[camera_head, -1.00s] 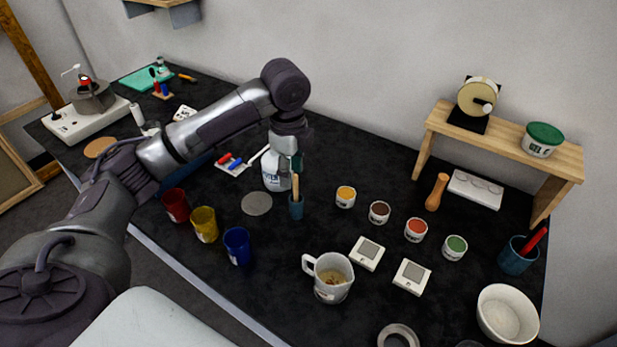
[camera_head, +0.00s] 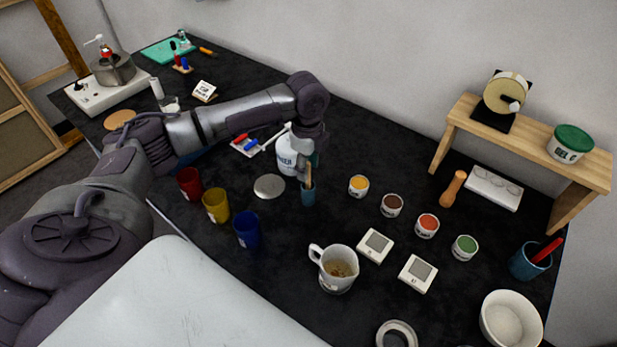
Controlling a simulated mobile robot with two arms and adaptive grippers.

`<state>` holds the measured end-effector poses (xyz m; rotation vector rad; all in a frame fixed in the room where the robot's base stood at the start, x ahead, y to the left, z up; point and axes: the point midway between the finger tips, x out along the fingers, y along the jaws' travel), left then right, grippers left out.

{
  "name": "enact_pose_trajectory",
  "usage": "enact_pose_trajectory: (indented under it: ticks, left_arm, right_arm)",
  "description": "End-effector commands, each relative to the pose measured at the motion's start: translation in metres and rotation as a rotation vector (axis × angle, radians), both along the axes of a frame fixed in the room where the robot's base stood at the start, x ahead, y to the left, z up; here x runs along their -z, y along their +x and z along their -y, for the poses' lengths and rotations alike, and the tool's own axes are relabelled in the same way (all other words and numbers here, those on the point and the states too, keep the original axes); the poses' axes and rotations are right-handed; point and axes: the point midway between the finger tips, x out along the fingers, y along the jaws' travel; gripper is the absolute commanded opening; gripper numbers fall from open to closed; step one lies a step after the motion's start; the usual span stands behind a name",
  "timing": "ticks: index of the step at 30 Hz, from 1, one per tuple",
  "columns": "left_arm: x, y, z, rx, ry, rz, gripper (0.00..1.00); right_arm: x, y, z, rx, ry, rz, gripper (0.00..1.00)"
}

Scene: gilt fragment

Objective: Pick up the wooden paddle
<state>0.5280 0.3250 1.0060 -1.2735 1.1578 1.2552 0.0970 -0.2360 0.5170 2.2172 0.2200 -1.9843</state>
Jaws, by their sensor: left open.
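The wooden paddle (camera_head: 308,176) shows as a thin, light brown stick standing upright in a small blue-grey cup (camera_head: 308,196) near the middle of the black table. Its upper part is partly hidden by my left gripper. My left gripper (camera_head: 309,162) points down over the cup, open, with its fingers at the top of the paddle. I cannot tell whether they touch it. A dark teal piece shows beside the fingers. My right gripper is out of view.
Small paint pots (camera_head: 359,186) stand to the right, and a measuring jug (camera_head: 338,270) in front. A wooden shelf (camera_head: 463,119) is at right.

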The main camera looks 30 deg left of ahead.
Motion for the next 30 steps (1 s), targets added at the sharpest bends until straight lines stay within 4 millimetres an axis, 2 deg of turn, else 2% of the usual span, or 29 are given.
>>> enact_pose_trajectory:
  ticks: [2, 6, 14, 17, 22, 23, 30]
  left_arm:
    - [0.009, 0.000, 0.001, 0.000, 0.000, -0.005, 0.45]
    - [0.028, 0.000, 0.001, 0.000, 0.001, -0.003, 0.45]
    - [0.033, 0.001, 0.001, 0.001, 0.000, 0.001, 0.45]
    - [0.033, 0.001, 0.001, 0.001, 0.000, 0.000, 0.31]
    - [0.032, 0.001, 0.001, 0.000, 0.000, 0.000, 0.03]
    - [0.032, 0.001, 0.001, 0.000, 0.000, 0.000, 0.00]
    - [0.032, 0.001, 0.001, 0.000, 0.000, 0.000, 0.00]
  right_arm:
    - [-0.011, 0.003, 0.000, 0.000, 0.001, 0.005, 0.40]
    - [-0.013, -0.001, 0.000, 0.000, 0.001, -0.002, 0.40]
    - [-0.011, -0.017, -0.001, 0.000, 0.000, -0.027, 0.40]
    - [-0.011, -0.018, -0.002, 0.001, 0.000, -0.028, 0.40]
    - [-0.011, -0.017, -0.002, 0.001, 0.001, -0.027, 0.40]
    - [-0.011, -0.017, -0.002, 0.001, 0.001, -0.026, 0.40]
    - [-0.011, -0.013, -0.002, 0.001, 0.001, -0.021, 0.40]
